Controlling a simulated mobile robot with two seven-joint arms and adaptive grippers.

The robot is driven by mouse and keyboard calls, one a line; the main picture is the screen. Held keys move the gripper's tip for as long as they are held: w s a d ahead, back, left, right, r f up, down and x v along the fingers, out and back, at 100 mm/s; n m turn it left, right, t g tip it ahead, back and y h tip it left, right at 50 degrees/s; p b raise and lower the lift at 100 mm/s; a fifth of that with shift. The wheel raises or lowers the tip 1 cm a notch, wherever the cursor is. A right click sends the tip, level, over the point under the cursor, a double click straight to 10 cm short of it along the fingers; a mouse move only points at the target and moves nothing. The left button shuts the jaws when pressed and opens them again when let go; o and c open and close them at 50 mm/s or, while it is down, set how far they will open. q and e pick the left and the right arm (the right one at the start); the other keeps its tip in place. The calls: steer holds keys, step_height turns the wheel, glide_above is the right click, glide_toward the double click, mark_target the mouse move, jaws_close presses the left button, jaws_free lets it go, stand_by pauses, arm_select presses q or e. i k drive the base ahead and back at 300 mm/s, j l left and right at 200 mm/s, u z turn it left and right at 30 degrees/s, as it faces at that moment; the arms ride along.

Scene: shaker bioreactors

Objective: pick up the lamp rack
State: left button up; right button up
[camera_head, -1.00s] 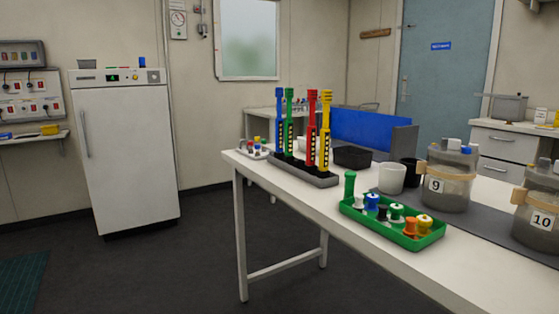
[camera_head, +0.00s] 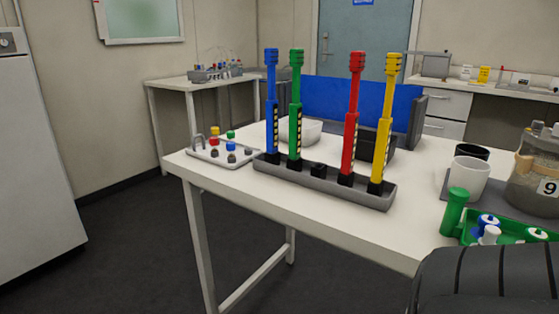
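The lamp rack appears to be the long grey tray (camera_head: 325,184) on the white table. Four upright lamp-like sticks stand in it: blue (camera_head: 272,110), green (camera_head: 296,110), red (camera_head: 353,120) and yellow (camera_head: 385,125). An empty black socket (camera_head: 318,170) shows between the green and red ones. The rack sits flat near the table's front edge. Neither of my grippers is in view. A dark ribbed part at the lower right looks like part of my own arm.
A white tray of small coloured pieces (camera_head: 205,153) is left of the rack. A white bowl (camera_head: 299,131) and blue panel (camera_head: 340,105) stand behind. A white cup (camera_head: 468,180), green tray (camera_head: 470,238) and jar 9 (camera_head: 537,175) are right. Table front (camera_head: 300,215) is clear.

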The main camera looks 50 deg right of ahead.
mark_target(356, 187)
steer(key=i+l+z, duration=0.1)
steer(key=i+z, duration=0.25)
steer(key=i, duration=0.25)
steer(key=i+z, duration=0.4)
steer(key=i, duration=0.25)
steer(key=j+u, duration=0.1)
steer(key=u, duration=7.2)
